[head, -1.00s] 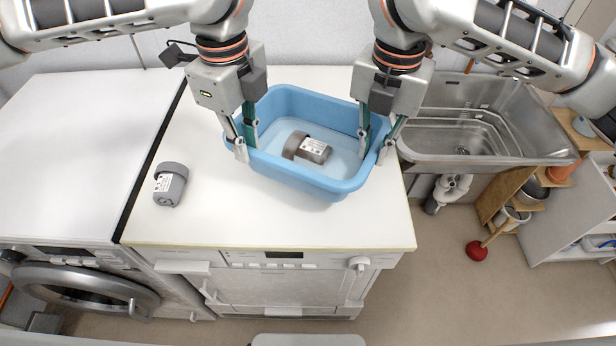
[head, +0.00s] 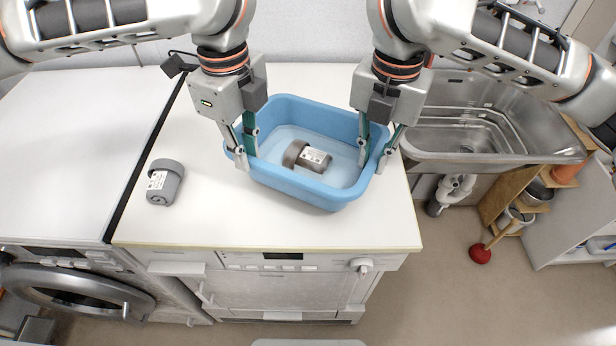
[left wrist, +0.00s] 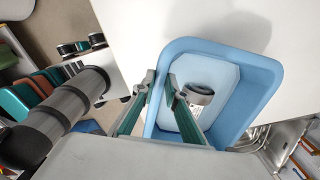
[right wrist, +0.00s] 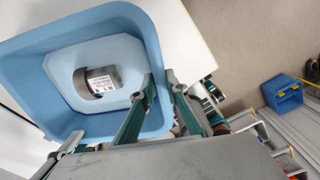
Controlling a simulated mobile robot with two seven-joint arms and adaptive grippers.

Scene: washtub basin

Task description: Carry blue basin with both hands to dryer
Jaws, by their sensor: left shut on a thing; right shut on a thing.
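The blue basin (head: 300,189) is over the white countertop in the head view; I cannot tell whether it touches the top. A grey cylindrical object with a white label (head: 308,157) lies inside it. My left gripper (head: 245,160) is shut on the basin's left wall, one finger inside and one outside. My right gripper (head: 373,163) is shut on the right wall in the same way. Both wrist views show the basin wall between the fingers. A machine with a round door (head: 75,292) stands at the lower left; I cannot tell whether it is the dryer.
A second grey labelled object (head: 164,182) stands on the countertop (head: 200,225), left of the basin. A metal sink (head: 470,140) is at the right. The white top at the far left (head: 70,150) is clear. A red plunger (head: 480,254) stands on the floor at the right.

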